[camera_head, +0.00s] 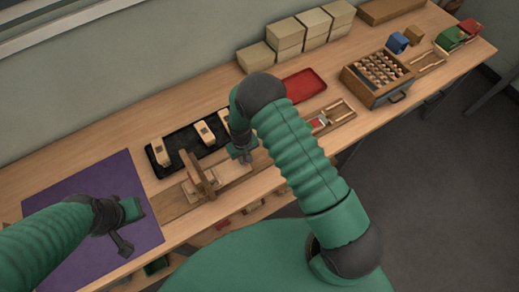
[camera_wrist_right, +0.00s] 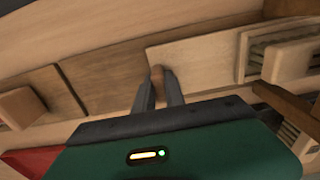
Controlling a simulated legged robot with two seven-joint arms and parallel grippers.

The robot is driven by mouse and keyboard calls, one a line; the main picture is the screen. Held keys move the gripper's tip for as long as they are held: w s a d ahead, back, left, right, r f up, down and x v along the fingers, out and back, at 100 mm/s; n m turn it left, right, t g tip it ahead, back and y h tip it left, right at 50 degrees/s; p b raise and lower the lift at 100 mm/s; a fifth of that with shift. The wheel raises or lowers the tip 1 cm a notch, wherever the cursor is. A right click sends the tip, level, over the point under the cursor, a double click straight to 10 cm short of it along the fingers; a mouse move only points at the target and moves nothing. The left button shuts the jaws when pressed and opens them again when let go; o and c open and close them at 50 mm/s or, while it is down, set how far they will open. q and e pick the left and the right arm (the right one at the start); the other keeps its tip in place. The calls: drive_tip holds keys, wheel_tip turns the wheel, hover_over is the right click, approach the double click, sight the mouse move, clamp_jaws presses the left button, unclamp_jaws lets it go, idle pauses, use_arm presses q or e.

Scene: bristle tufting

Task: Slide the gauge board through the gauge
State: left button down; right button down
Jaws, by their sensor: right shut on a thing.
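The pale, flat gauge board (camera_head: 234,170) lies on a wooden base on the bench; it also shows in the right wrist view (camera_wrist_right: 200,58). The gauge (camera_head: 196,174) is a dark brown upright piece to the left of my right gripper, across the board's line. My right gripper (camera_head: 243,156) is shut on a small brown knob (camera_wrist_right: 157,76) at the board's end. In the wrist view the knob shows between the two fingers. My left gripper (camera_head: 123,244) hangs over the purple mat, away from the board; its jaw opening is unclear.
A black tray (camera_head: 165,142) with several wooden blocks lies behind the gauge. A purple mat (camera_head: 85,190) covers the left. A red tray (camera_head: 303,86), a wooden box of pegs (camera_head: 350,85) and stacked cartons (camera_head: 284,35) stand farther right and back.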

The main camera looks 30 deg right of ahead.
sight(227, 171)
drive_tip(key=a, duration=0.5)
drive_tip(key=s+a+b, duration=0.1)
drive_tip(key=a, duration=0.2)
drive_tip(key=shift+f, duration=0.15)
drive_tip(key=c, duration=1.4)
unclamp_jaws()
drive_tip(key=shift+w, duration=0.1)
drive_tip(key=shift+w+r, duration=0.1)
drive_tip(key=shift+r, duration=0.35)
wheel_tip(227, 171, up, 16)
drive_tip(key=b, duration=0.2)
